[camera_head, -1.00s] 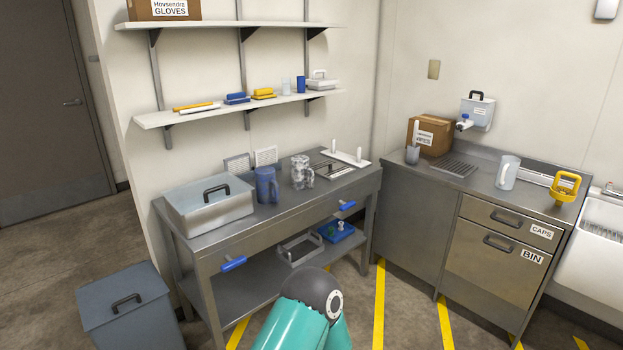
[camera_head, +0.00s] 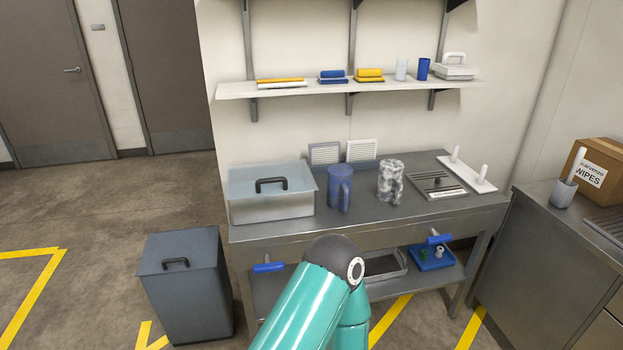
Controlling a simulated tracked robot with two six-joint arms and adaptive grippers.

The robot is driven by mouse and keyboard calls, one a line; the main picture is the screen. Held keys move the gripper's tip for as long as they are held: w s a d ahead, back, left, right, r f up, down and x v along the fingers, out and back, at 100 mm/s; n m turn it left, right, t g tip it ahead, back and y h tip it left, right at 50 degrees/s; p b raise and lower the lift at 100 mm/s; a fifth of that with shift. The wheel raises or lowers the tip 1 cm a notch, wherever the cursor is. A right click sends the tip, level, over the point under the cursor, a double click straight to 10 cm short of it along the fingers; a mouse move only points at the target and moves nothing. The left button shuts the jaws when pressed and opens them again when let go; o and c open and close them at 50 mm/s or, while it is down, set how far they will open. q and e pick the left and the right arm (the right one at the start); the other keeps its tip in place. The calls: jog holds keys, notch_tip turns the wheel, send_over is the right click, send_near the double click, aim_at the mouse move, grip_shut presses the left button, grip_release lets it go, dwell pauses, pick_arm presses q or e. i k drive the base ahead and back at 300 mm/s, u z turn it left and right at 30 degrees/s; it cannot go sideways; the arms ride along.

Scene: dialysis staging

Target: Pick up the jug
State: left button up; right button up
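A blue jug (camera_head: 339,187) with a handle stands upright on the steel bench (camera_head: 281,230), right of a lidded box. A grey-and-white mottled jug (camera_head: 390,182) stands upright to its right, a little apart from it. Neither of my grippers is in view. A teal link of one of my arms shows at the bottom middle, in front of the bench, and hides part of its lower shelf.
A lidded steel box (camera_head: 270,203) and a slotted steel tray (camera_head: 436,186) flank the jugs. A white pegged board (camera_head: 467,174) lies at the bench's right end.

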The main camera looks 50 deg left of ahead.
aim_at(340, 177)
jog(key=u, duration=0.45)
jog(key=i, duration=1.4)
jog(key=u, duration=0.45)
jog(key=k, duration=0.8)
jog(key=u, duration=0.25)
jog(key=i, duration=0.85)
jog(key=z, duration=0.05)
